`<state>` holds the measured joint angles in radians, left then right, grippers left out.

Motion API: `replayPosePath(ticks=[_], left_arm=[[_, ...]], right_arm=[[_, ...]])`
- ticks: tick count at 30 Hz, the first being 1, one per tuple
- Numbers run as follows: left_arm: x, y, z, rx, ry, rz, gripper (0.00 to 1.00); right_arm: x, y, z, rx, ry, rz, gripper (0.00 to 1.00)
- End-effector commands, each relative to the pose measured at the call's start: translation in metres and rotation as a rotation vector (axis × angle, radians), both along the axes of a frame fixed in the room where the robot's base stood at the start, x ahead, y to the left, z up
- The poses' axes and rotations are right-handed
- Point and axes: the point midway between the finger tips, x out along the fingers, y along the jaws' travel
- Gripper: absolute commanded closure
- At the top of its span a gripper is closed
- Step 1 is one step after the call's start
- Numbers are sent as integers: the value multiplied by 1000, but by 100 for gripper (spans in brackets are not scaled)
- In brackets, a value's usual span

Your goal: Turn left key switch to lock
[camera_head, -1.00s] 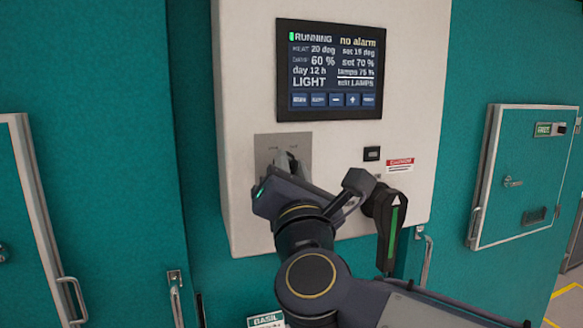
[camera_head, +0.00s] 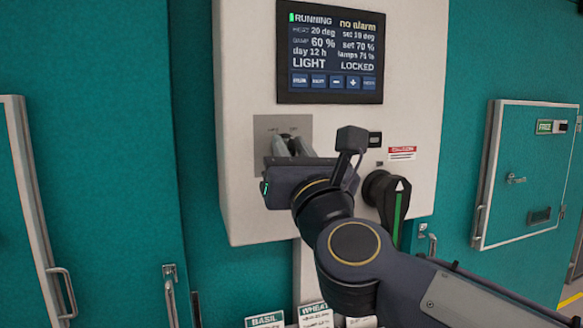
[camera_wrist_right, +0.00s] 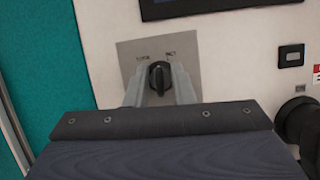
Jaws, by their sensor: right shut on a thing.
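The key switch sits on a grey metal plate (camera_head: 262,128) on the white control box. In the right wrist view its dark knob (camera_wrist_right: 159,74) stands between the two fingers of my right gripper (camera_wrist_right: 160,88). The gripper is shut on the knob, and the knob looks close to upright. In the head view my right gripper (camera_head: 292,146) covers most of the switch. The display (camera_head: 330,52) above reads RUNNING, no alarm, LIGHT and LOCKED. My left gripper is not in view.
A black rotary handle with a green stripe (camera_head: 390,200) is at the box's lower right, close to my right arm. A caution label (camera_head: 402,153) is above it. Teal doors stand on both sides, and a small FREE hatch (camera_head: 528,175) is at the right.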

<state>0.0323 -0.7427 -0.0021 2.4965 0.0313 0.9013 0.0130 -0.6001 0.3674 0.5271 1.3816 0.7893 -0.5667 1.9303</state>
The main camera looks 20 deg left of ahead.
Motion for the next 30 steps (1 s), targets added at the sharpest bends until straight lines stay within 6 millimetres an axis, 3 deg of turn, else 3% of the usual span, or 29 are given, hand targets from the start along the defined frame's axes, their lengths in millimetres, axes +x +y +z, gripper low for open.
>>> replayPosePath(ticks=[5, 15, 30], left_arm=[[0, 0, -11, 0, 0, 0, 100], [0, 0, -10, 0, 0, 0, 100], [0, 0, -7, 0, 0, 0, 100]], right_arm=[[1, -1, -2, -138, -92, -1, 100], [1, 0, -1, -365, -243, 1, 100], [1, 0, -1, -503, -336, 1, 100]])
